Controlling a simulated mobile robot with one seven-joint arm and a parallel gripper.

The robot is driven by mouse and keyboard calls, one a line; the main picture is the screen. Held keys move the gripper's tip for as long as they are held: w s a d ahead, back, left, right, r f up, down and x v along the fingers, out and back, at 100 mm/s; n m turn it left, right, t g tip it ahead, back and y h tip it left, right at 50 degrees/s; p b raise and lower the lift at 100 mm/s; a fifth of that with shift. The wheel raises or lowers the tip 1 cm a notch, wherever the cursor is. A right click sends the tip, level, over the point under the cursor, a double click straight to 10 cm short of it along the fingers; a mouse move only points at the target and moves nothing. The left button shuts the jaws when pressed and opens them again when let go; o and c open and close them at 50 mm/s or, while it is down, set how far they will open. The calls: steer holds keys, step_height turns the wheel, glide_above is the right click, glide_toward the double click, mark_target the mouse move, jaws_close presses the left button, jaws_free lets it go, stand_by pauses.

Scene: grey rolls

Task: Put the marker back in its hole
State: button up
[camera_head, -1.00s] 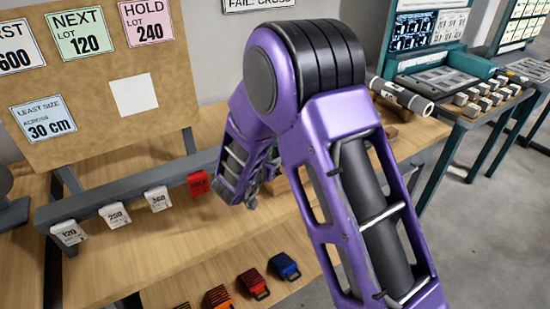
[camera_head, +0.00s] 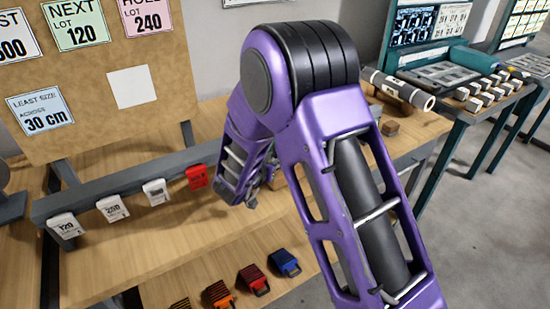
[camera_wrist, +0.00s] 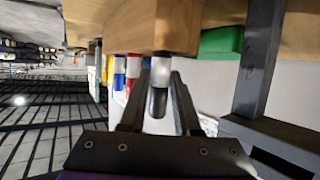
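In the wrist view a marker (camera_wrist: 158,102) with a dark end and a pale band stands out from under a wooden block (camera_wrist: 128,28). Its far dark part meets the block's edge; I cannot tell whether it sits in a hole. My gripper (camera_wrist: 161,68) has a finger on each side of the marker, and the fingertips appear closed on its pale band. Yellow, blue and red markers (camera_wrist: 133,72) show beside the block, partly behind my left finger.
On the wooden bench stand several white tags and a red one (camera_head: 197,177) along a grey rail (camera_head: 130,187). Coloured clips (camera_head: 285,263) lie in front. A green object (camera_wrist: 221,42) is near the gripper.

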steer(key=o, duration=0.4)
steer(key=p+v, duration=0.2)
steer(key=v, duration=1.5)
steer(key=shift+s, duration=0.2)
steer(key=shift+a+r, duration=0.1)
steer(key=shift+a, duration=0.05)
